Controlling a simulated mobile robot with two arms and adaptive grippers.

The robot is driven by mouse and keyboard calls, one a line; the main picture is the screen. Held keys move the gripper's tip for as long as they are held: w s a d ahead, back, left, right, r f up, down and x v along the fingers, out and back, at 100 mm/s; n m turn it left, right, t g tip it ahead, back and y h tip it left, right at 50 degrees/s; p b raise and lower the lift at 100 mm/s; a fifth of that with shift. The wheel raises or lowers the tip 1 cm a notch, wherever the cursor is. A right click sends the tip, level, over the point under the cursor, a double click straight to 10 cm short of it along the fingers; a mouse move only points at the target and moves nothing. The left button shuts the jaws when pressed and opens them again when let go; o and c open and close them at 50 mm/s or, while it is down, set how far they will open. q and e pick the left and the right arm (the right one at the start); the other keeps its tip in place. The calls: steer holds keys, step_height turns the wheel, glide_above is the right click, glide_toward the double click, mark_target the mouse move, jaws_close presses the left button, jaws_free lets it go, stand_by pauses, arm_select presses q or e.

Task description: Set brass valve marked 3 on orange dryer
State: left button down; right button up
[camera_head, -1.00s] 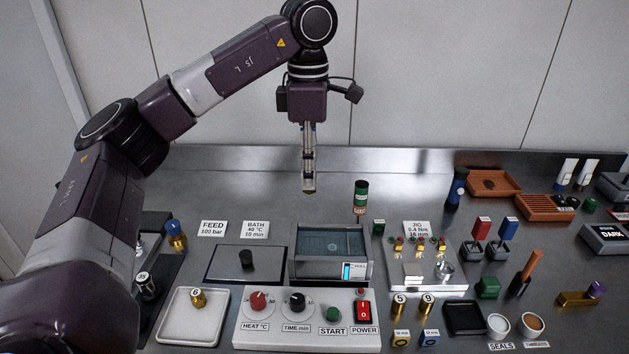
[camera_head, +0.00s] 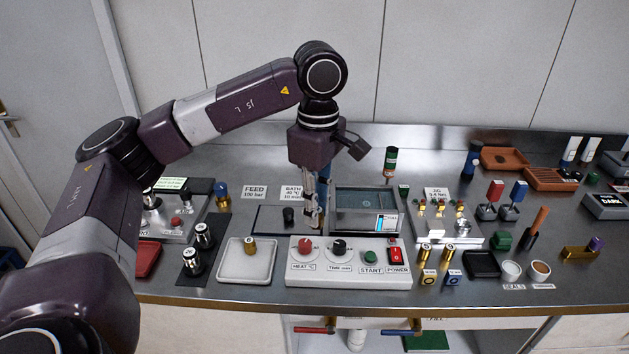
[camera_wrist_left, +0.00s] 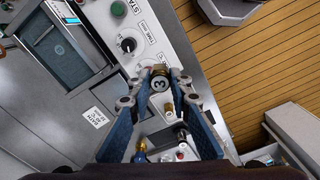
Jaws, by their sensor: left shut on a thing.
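My left gripper (camera_head: 313,222) points down above the control box's rear edge, by the bath's left end. In the left wrist view its blue-lined fingers (camera_wrist_left: 162,90) are shut on the brass valve marked 3 (camera_wrist_left: 160,83), held at the tips with its numbered face showing. In the head view the valve is too small to make out. An orange slatted rack (camera_head: 552,179), possibly the orange dryer, stands at the back right, far from the gripper. An orange tray (camera_head: 505,157) lies left of it. My right gripper is not in view.
The control box (camera_head: 348,271) with knobs and the bath (camera_head: 367,201) are close to the gripper. A white tray (camera_head: 232,264) holds another brass valve (camera_head: 249,246).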

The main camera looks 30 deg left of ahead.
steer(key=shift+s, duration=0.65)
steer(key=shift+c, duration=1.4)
arm_select(q)
steer(key=s+d+f+m, duration=0.3)
steer(key=s+f+m, duration=0.2)
steer(key=f, duration=0.3)
steer(key=s+d+f+m, duration=0.4)
steer(key=s+f+m, duration=0.1)
steer(key=f+m, duration=0.2)
steer(key=s+d+f+m, duration=0.4)
steer(key=s+f+m, duration=0.1)
steer(key=f, duration=0.5)
steer(key=shift+s+m, duration=0.2)
steer(key=shift+m, duration=0.7)
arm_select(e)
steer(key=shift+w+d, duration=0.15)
